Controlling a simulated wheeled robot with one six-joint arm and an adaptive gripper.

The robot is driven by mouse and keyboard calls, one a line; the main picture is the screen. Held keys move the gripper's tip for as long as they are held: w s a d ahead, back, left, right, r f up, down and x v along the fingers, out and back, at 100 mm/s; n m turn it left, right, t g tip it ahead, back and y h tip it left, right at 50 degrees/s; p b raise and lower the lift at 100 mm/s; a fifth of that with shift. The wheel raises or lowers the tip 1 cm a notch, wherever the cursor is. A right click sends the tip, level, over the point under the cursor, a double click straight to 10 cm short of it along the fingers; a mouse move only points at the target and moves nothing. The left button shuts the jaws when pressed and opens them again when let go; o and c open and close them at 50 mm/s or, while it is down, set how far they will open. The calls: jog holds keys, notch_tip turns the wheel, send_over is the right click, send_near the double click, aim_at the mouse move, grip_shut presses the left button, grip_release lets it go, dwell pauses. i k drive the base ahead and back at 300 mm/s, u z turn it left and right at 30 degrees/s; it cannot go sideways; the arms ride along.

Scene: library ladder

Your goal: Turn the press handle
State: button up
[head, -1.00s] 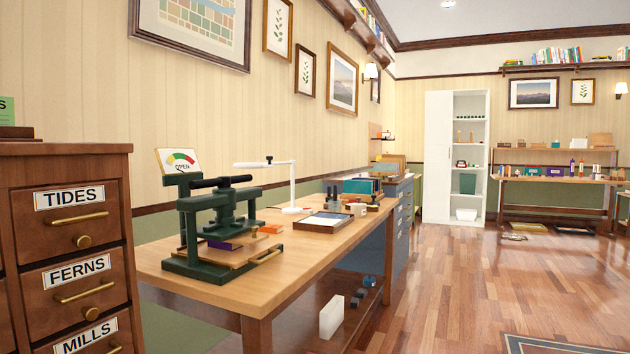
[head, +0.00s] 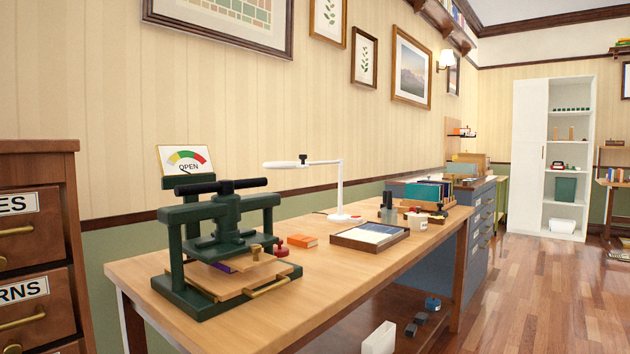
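The dark green press (head: 190,288) stands at the near left end of a long wooden table. Its black press handle (head: 222,186) is a horizontal bar on top of the central screw, lying roughly left to right. Wooden boards (head: 222,278) lie in the press, with a purple item (head: 217,266) partly hidden among them. A brass-coloured pull (head: 268,288) is at the front of the lower board. Behind the press, a dial sign (head: 186,161) reads OPEN. My gripper is in neither view, so its state does not show.
The wooden table (head: 340,262) also carries an orange book (head: 303,240), a white lamp (head: 341,190), a shallow tray (head: 370,236) and small pots. A drawer cabinet (head: 42,240) stands close at left. Open floor (head: 510,300) lies to the right.

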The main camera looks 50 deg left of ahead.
aim_at(223, 187)
jog(key=u, duration=0.15)
jog(key=i, duration=1.7)
jog(key=u, duration=1.5)
jog(key=i, duration=0.95)
jog(key=u, duration=0.9)
